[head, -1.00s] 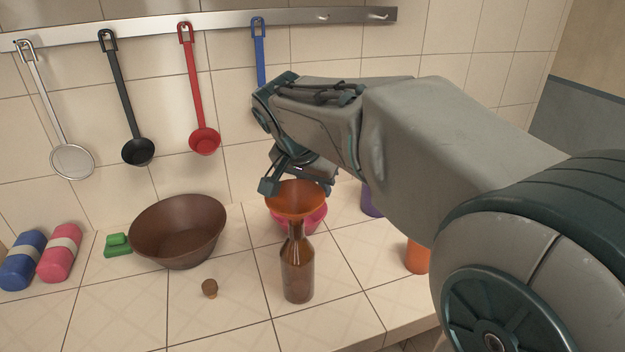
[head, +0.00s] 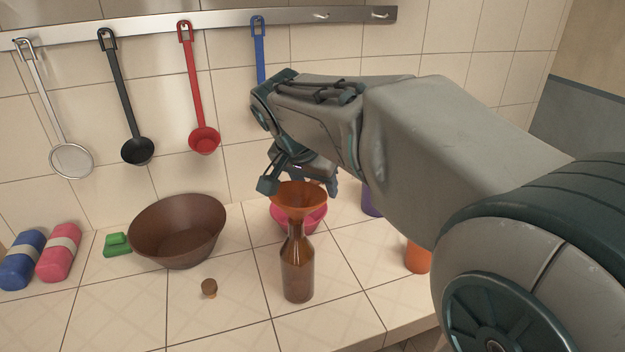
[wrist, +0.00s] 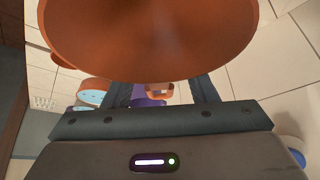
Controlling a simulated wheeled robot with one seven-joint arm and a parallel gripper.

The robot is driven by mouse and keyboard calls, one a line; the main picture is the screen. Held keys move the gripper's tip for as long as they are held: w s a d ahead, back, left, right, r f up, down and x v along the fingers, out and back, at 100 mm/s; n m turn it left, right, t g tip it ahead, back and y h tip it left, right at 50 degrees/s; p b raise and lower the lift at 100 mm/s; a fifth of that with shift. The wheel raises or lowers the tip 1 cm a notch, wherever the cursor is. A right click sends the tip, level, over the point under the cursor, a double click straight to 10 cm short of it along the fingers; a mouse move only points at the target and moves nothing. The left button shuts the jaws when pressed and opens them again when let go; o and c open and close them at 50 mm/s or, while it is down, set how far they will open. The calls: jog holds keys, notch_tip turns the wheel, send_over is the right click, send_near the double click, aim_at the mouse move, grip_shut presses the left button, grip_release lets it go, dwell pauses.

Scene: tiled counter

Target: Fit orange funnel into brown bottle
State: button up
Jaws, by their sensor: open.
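The brown bottle (head: 298,272) stands upright on the tiled counter in the head view. The orange funnel (head: 298,196) sits upright at the top of the bottle, its narrow end at the bottle's neck. The funnel's wide cone (wrist: 150,35) fills the top of the wrist view. My gripper (head: 298,187) is open at the funnel's rim, just above and behind it. In the wrist view its fingers (wrist: 160,92) reach toward the cone and their tips are hidden. How deep the spout goes into the neck is hard to see.
A pink bowl (head: 312,217) is close behind the bottle. A brown bowl (head: 178,232), a green sponge (head: 117,244) and a cork (head: 209,288) lie to the left. An orange cup (head: 418,259) and a purple item (head: 371,200) stand right. Ladles hang behind.

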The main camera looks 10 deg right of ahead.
jog(key=v, duration=1.3)
jog(key=shift+p, duration=0.3)
jog(key=shift+s+a+r, duration=0.1)
jog(key=shift+s, duration=0.05)
